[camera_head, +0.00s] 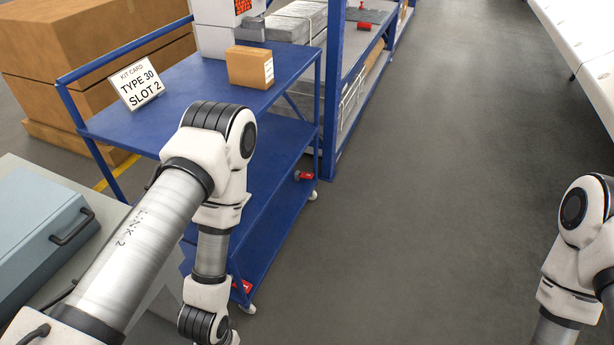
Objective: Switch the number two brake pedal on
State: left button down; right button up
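A blue two-shelf cart (205,85) stands on casters left of centre. A red brake pedal (305,176) shows near the far caster on its right side. Another red pedal (243,286) shows low at the near caster, partly hidden by my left arm. I cannot read a number on either pedal or tell its on or off position. My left arm hangs in front of the cart, and its gripper is below the picture. My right arm is at the right edge, and its gripper is also out of view.
A kit card (139,85) reading "TYPE 30 SLOT 2" and a small cardboard box (250,67) sit on the cart top. A blue-grey case (40,235) lies at left. Blue racking (333,100) stands behind the cart. Grey floor (430,200) to the right is clear.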

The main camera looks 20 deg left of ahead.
aim_at(304, 175)
jog(key=i+l, duration=0.15)
jog(key=i, duration=2.05)
